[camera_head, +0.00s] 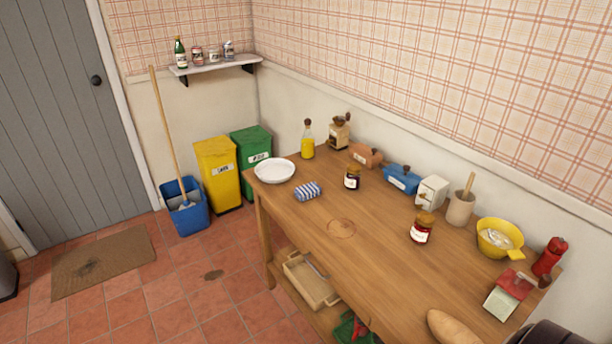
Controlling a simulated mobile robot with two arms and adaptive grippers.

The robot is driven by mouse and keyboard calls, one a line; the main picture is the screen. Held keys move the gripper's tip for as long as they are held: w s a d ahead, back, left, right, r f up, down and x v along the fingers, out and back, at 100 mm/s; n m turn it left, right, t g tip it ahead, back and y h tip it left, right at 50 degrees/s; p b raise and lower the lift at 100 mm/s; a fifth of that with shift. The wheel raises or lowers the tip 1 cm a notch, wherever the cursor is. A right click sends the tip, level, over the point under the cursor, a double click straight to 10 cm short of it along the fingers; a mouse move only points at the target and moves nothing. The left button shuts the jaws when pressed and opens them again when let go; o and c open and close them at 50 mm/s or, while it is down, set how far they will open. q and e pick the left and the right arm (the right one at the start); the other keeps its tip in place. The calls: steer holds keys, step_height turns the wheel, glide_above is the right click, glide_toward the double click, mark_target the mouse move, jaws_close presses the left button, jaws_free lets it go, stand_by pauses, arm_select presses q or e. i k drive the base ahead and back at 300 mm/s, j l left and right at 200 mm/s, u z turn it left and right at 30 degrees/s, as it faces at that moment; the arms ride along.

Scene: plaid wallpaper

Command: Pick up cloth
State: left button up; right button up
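A folded blue-and-white striped cloth (307,191) lies on the wooden table (375,265), toward its far left part. It lies just right of and nearer than a white plate (274,171), and left of a dark jar (352,177). Nothing covers the cloth. Neither of my grippers can be made out in the head view.
Along the wall side stand an oil bottle (307,146), a grinder (339,135), a blue box (402,180) and a yellow bowl (499,238). A red-lidded jar (421,230) stands nearer. The table's middle is mostly clear. Bins (217,175) and a bucket (185,215) stand beyond.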

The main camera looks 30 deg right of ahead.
mark_target(307, 191)
steer(key=i+j+z, duration=0.1)
steer(key=i+z, duration=0.25)
steer(key=z, duration=0.15)
steer(key=i+j+z, duration=0.2)
steer(key=z, duration=0.25)
steer(key=i+j+z, duration=0.6)
steer(key=j+z, duration=0.2)
steer(key=z, duration=0.2)
